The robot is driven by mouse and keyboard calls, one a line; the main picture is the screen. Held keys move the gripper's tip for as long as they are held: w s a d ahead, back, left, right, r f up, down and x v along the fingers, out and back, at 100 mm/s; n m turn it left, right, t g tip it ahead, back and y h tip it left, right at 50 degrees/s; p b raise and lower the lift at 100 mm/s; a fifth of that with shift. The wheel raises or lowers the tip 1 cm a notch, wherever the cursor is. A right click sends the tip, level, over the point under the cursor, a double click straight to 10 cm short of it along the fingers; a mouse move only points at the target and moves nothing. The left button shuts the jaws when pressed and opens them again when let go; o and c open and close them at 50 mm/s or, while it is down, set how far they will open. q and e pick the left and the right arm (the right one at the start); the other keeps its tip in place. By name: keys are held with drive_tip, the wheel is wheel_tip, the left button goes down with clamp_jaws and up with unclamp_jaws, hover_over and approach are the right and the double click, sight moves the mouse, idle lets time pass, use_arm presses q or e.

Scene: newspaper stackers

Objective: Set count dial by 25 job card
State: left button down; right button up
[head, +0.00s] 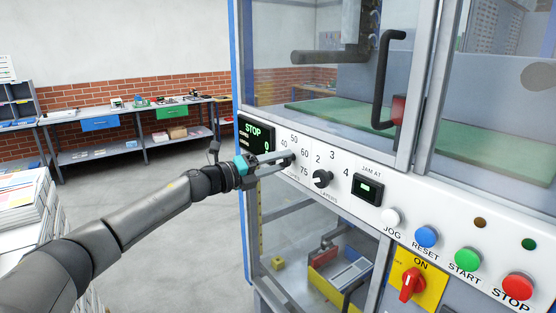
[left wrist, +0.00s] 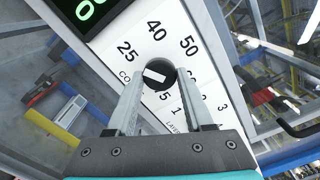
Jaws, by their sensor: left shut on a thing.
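The count dial is a black knob (left wrist: 160,76) with a white bar on its face, on the white control panel (head: 343,178). The numbers 25, 40 and 50 show around it in the left wrist view; 40, 50, 60 and 75 show in the head view. The white bar lies aslant; I cannot tell which number it marks. My left gripper (head: 289,162) is shut on the knob, one finger on each side, as the left wrist view (left wrist: 160,92) also shows. I make out no job card. My right gripper is not in view.
A display (head: 256,136) reads STOP. Jog, reset, start and stop buttons line the panel's right, above a red switch (head: 411,285). Paper stacks (head: 22,210) stand at left; open floor lies between.

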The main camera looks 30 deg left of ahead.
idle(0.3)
use_arm(q)
drive_tip(key=shift+c, duration=1.5)
unclamp_jaws()
drive_tip(key=shift+f+b+v, duration=0.2)
drive_tip(key=shift+b+v, duration=0.85)
drive_tip(key=shift+v, duration=1.1)
drive_tip(key=b, duration=0.2)
approach(282, 162)
drive_tip(key=shift+s, duration=1)
drive_tip(key=shift+a+r+p+v, duration=0.15)
drive_tip(key=shift+p+v, duration=0.15)
drive_tip(key=shift+v, duration=0.9)
drive_tip(key=shift+a+r+p+v, duration=0.15)
drive_tip(key=shift+p+v, duration=0.1)
drive_tip(key=shift+v, duration=0.95)
drive_tip(key=shift+w+f, duration=0.1)
drive_tip(key=shift+w, duration=0.05)
